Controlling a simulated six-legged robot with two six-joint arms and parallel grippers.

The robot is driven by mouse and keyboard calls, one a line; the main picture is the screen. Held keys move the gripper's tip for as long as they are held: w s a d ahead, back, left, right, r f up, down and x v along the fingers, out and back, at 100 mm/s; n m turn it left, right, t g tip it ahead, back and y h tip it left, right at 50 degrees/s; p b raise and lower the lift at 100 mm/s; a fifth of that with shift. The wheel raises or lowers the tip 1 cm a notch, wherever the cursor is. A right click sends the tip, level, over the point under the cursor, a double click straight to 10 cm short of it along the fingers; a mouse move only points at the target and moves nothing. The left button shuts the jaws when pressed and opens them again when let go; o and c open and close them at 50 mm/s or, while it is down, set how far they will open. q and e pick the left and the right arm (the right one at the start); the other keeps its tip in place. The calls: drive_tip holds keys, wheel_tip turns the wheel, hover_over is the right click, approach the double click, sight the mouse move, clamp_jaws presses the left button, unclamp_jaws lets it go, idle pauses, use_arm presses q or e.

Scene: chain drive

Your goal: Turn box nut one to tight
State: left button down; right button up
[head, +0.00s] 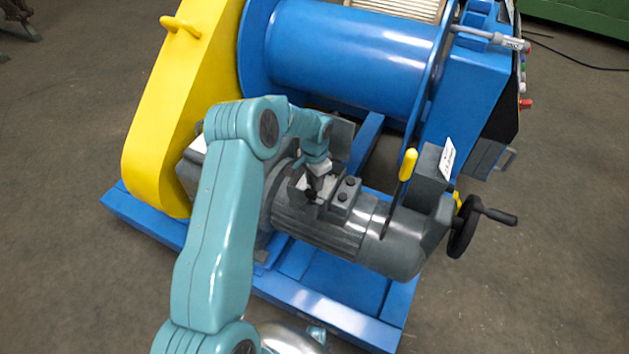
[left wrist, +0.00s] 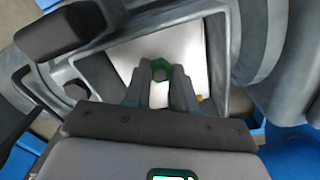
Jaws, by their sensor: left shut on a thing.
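The grey motor (head: 318,225) lies on the blue frame, with an open terminal box on its top. In the left wrist view the box (left wrist: 232,100) shows its grey walls and a pale floor. A green nut, which I take to be box nut one (left wrist: 160,66), is at the tips of my left gripper (left wrist: 162,78). The two fingers are shut on it, one on each side. In the head view my left gripper (head: 312,194) reaches down into the box, and the nut is too small to make out. My right gripper is not in view.
A yellow guard (head: 165,105) stands on the left and a blue drum (head: 345,60) behind. A yellow-handled lever (head: 408,165) and a black handwheel (head: 464,226) stand right of the box. The blue base frame (head: 335,315) runs along the front. Open floor lies to the right.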

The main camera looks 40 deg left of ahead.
use_arm(q)
drive_tip(key=m, duration=0.3)
drive_tip(key=shift+m, duration=0.3)
drive_tip(key=m, duration=0.3)
drive_tip(key=shift+m, duration=0.3)
drive_tip(key=m, duration=0.3)
drive_tip(key=shift+w+m, duration=0.1)
drive_tip(key=shift+m, duration=0.3)
drive_tip(key=m, duration=0.3)
drive_tip(key=shift+r+m, duration=0.1)
drive_tip(key=shift+m, duration=0.2)
drive_tip(key=m, duration=0.4)
drive_tip(key=shift+m+p, duration=0.3)
drive_tip(key=shift+p, duration=0.1)
drive_tip(key=shift+m, duration=2.2)
